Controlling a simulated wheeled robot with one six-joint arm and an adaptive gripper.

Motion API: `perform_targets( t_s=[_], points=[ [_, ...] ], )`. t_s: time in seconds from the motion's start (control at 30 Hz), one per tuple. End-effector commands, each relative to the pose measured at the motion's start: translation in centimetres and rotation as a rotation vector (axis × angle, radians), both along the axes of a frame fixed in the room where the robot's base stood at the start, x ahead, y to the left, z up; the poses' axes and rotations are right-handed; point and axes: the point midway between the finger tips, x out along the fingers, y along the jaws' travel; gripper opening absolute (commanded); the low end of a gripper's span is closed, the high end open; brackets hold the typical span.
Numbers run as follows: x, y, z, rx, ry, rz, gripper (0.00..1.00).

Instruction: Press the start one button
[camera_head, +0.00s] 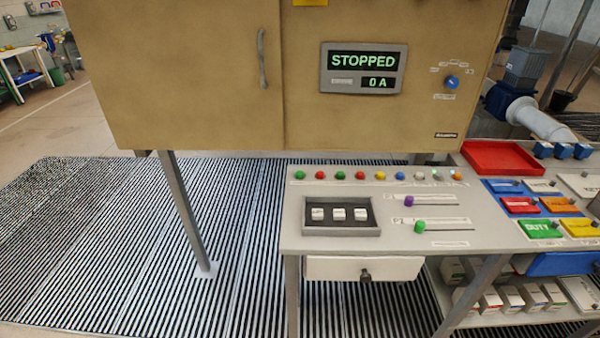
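A control desk (270,232) stands in front of the tan cabinet. Along its back edge runs a row of small round buttons. From the left come a green button (300,175), a red button (320,175), a second green button (340,175) and a second red button (360,175). A yellow button (380,175) and a blue button (400,175) follow, then smaller knobs or lamps. The labels are too small to read, so I cannot tell which is start one. My gripper is not in view.
The cabinet (190,75) overhangs behind the desk; its display (363,68) reads STOPPED, 0 A. The desk also has a dark tray (340,231) with white blocks, a purple slider (408,201) and a green slider (419,227). A bench with a red tray (500,157) adjoins at right.

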Motion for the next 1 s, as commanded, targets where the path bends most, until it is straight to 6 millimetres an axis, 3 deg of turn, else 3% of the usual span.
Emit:
perform_targets(
  t_s=[0.03,0.1,1.0],
  points=[
    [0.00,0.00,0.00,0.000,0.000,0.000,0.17],
    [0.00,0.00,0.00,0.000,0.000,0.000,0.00],
    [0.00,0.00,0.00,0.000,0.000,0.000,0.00]
  ],
)
